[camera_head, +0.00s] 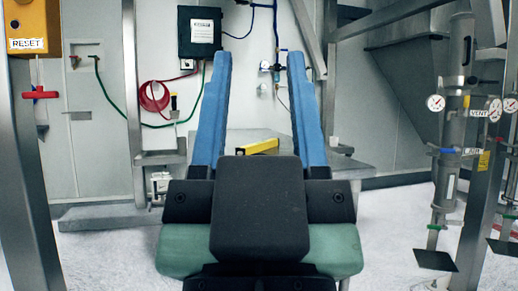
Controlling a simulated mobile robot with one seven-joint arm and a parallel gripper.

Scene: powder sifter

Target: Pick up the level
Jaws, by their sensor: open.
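The level (262,146) is a yellow bar lying on a grey metal surface. It shows between my gripper's two fingers, in the lower middle of the picture. The dark block of my gripper hides part of its lower side. My gripper (258,62) has two long blue fingers spread wide apart and nothing between their tips. The level appears beyond the gripper's dark body and in line with the gap. I cannot tell how far the fingers are from it.
The grey metal platform (345,166) carries the level. A metal post (132,90) stands at left, and pipes with gauges (435,103) stand at right. A dark box (199,32), a red hose (153,97) and a green cable are on the back wall. White floor (110,250) is open at left.

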